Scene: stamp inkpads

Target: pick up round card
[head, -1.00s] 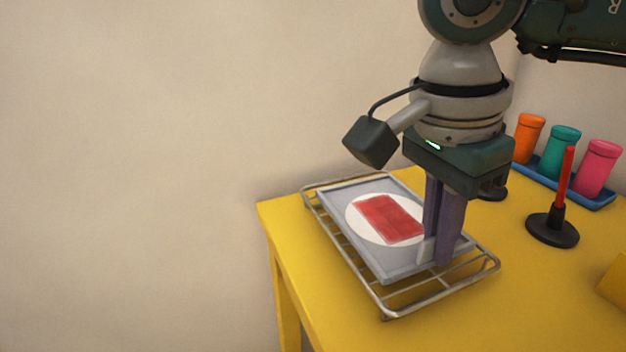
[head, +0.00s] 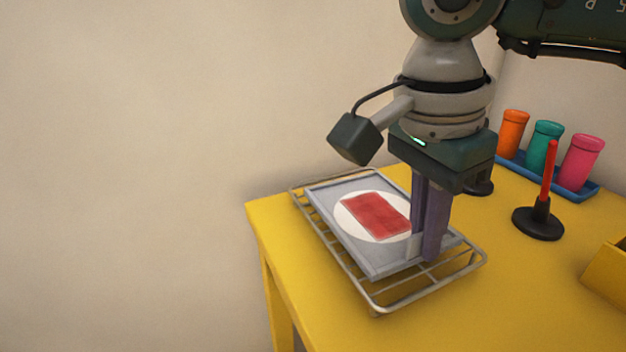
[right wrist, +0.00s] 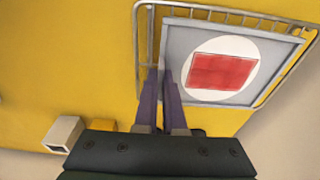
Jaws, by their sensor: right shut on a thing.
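The round card (head: 362,234) is a flat white disc with a red rectangle (head: 376,213) on its middle. It lies on a shallow grey tray (head: 323,204), and it shows whole in the right wrist view (right wrist: 222,44). My right gripper (head: 426,248) points down at the near right end of the tray, beside the card and apart from it. Its purple fingers are shut on the tray's edge, also in the right wrist view (right wrist: 161,78). The fingers hide part of that edge. My left gripper is in neither view.
A wire rack (head: 379,308) lies under the tray on the yellow table (head: 510,290). A red-handled black stamp (head: 537,223) stands to the right. Behind it are orange, teal and pink jars in a blue tray (head: 580,194). A yellow box (head: 607,272) is at the right edge.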

